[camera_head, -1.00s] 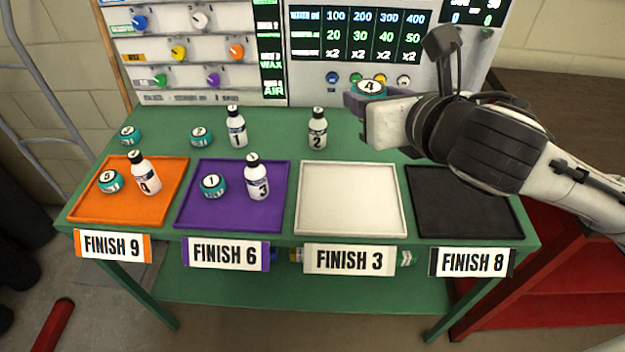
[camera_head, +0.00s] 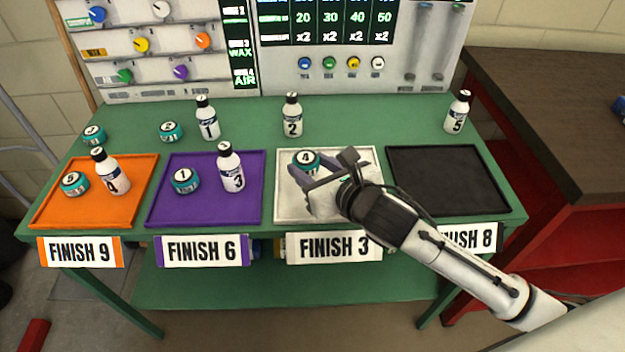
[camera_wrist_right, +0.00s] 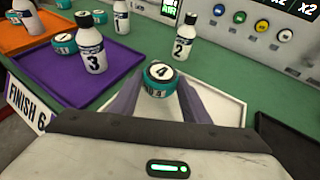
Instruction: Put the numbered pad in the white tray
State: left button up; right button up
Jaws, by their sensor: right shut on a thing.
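The numbered pad (camera_head: 306,160) is a teal puck with a white top marked 4. My right gripper (camera_head: 308,172) is shut on it and holds it over the white tray (camera_head: 368,207). In the right wrist view the pad (camera_wrist_right: 160,78) sits between the two grey fingers of the right gripper (camera_wrist_right: 160,90), with the white tray (camera_wrist_right: 222,105) behind and below. I cannot tell whether the pad touches the tray floor. My left gripper is not in view.
The purple tray (camera_head: 208,210) holds pad 1 and bottle 3. The orange tray (camera_head: 85,213) holds pad 5 and bottle 4. The black tray (camera_head: 450,180) is empty. Bottle 2 (camera_head: 292,117) stands behind the white tray, and bottle 5 (camera_head: 457,112) stands at the back right.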

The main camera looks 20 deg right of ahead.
jog(key=shift+f+b, duration=0.3)
jog(key=shift+f, duration=1.45)
jog(key=shift+f, duration=0.1)
jog(key=o, duration=1)
jog(key=shift+s+r, duration=0.2)
jog(key=shift+s, duration=0.1)
jog(key=v, duration=1.1)
jog(key=shift+s+d+r+p, duration=0.1)
jog(key=shift+s+r+p, duration=0.1)
jog(key=shift+p, duration=0.2)
